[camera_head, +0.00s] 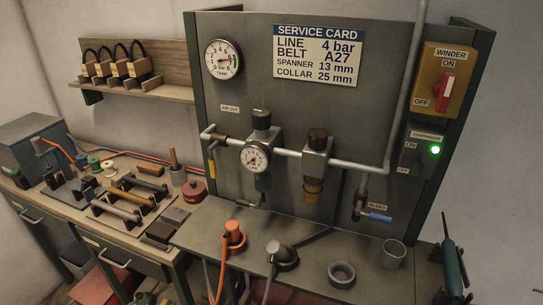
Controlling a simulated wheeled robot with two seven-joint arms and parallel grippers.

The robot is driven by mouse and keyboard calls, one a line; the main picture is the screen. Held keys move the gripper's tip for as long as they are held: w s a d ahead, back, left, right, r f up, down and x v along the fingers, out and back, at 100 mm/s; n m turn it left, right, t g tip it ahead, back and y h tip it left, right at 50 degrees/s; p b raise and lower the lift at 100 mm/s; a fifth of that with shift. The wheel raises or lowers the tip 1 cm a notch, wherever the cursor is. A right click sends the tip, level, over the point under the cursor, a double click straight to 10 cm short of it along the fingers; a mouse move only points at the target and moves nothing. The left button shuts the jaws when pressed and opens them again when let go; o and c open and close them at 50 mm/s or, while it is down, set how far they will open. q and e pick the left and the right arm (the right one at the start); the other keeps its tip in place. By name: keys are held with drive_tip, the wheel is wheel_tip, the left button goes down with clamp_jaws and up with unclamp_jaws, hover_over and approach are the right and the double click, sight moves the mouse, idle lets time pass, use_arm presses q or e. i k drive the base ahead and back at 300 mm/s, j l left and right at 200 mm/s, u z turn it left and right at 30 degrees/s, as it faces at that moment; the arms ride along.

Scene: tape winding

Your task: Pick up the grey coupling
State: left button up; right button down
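The grey coupling (283,255) sits on the shelf of the dark panel at the lower middle, with a grey hose hanging from it over the front edge. An orange coupling (234,237) with an orange hose stands to its left. A grey ring (341,274) lies flat to its right. Neither of my grippers is in view, and nothing is holding the grey coupling.
A grey cup (393,253) stands at the shelf's right. The gauge and regulator (257,156), pipe and blue-handled bleed valve (378,216) stick out above the shelf. The workbench (110,232) at left is crowded with tools. A dark teal tool (454,270) stands at far right.

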sight(277, 252)
drive_tip(key=k, duration=0.6)
drive_tip(key=z, duration=2.25)
drive_tip(key=k+j, duration=0.1)
drive_tip(key=j, duration=0.3)
drive_tip(key=k+j, duration=0.1)
drive_tip(key=j, duration=0.3)
drive_tip(key=k+j, duration=0.1)
drive_tip(key=j, duration=0.35)
drive_tip(key=k+j, duration=0.1)
drive_tip(key=j, duration=0.3)
drive_tip(key=k+j, duration=0.15)
drive_tip(key=j, duration=0.25)
drive_tip(key=k+j, duration=0.1)
drive_tip(key=j, duration=0.3)
drive_tip(key=k+j, duration=0.1)
drive_tip(key=j, duration=0.3)
drive_tip(key=k+j, duration=0.1)
drive_tip(key=j, duration=0.35)
